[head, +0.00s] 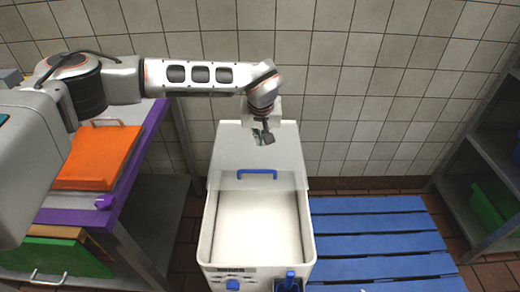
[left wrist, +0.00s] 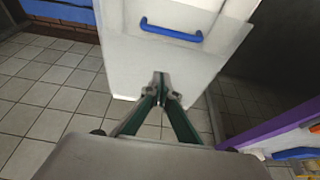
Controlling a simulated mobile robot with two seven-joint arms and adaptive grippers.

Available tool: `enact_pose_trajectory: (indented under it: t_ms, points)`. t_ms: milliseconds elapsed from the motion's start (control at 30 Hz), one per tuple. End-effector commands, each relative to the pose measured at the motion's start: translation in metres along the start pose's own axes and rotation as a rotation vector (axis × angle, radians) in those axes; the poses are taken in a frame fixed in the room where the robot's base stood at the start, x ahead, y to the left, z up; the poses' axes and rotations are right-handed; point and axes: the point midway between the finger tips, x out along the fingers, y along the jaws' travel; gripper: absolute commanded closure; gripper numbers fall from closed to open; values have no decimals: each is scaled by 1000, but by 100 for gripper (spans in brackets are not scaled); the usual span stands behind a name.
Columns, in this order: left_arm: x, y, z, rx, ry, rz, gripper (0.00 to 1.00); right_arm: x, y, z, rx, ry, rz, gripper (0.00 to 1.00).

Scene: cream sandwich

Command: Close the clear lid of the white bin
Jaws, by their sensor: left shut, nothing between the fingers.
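The white bin (head: 207,235) stands in the middle of the head view, its front part open and its pale inside showing. The clear lid (head: 262,181), with a blue handle (head: 257,172), is at the bin's rear part. In the left wrist view the blue handle (left wrist: 171,30) is at the top and a see-through edge of the lid (left wrist: 232,35) shows at the right. My left gripper (head: 263,137) is above the bin's rear end, behind the handle. Its fingertips (left wrist: 161,82) are shut and empty. I cannot tell whether they touch the lid. My right gripper is not in view.
A purple-edged table (head: 142,150) with an orange board (head: 97,155) stands left of the bin. A blue slatted platform (head: 375,240) lies to the right. A metal shelf (head: 480,150) stands at the far right. A tiled wall (head: 350,100) is behind the bin.

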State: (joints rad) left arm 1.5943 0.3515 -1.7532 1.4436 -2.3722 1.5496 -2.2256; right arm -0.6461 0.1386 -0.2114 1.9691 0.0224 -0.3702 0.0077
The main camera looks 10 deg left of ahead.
Motion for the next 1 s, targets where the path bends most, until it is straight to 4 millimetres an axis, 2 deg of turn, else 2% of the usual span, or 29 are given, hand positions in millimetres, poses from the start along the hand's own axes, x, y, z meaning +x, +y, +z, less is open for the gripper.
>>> enact_pose_trajectory:
  t_ms: [300, 533, 733, 1000]
  points:
    - [60, 1, 4, -1, -8, 2, 100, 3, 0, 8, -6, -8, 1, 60]
    - [95, 2, 4, -1, -7, 3, 100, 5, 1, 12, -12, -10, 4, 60]
    - [85, 2, 26, 0, -4, 5, 100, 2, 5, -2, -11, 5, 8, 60]
    - [84, 1, 41, -2, -3, 3, 100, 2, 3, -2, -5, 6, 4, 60]
